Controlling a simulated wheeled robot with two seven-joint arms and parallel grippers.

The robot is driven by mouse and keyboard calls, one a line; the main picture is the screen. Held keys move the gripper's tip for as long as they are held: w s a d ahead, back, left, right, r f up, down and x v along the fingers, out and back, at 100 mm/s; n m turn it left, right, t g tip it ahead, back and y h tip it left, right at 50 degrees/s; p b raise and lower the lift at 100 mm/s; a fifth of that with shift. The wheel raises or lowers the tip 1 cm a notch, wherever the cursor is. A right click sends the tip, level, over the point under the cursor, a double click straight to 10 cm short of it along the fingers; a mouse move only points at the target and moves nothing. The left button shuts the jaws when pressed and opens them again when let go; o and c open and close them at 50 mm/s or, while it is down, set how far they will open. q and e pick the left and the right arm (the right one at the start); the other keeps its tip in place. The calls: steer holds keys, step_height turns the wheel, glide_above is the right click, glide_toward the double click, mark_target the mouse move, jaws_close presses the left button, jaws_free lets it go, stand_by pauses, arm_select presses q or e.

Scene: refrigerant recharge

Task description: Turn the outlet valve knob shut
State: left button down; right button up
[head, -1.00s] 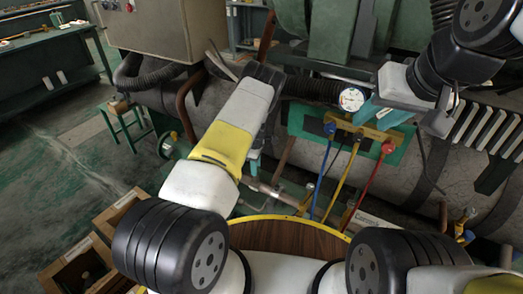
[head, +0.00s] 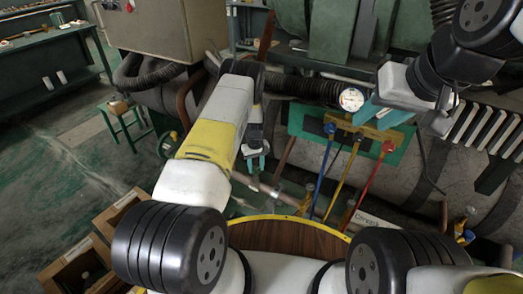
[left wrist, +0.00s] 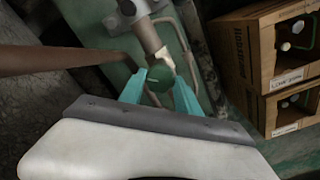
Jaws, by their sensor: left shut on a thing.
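In the head view my left gripper (head: 254,158) points down beside my forearm, and the knob cannot be made out there. My right gripper (head: 382,115) has its teal fingers apart, close above the yellow manifold (head: 360,128); contact is unclear.
A pressure gauge (head: 351,99) and blue, yellow and red hoses belong to the manifold. A brown pipe (left wrist: 60,60) runs left of the knob in the left wrist view. A round wooden top (head: 290,237) lies nearest me.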

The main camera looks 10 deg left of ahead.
mark_target(256, 169)
arm_select(q)
steer(key=m, duration=0.5)
steer(key=shift+m, duration=2.5)
steer(key=c, duration=0.9)
jaws_free()
steer(key=shift+o, duration=0.2)
steer(key=shift+r, duration=0.1)
step_height(256, 169, up, 8)
steer(key=shift+f, duration=0.15)
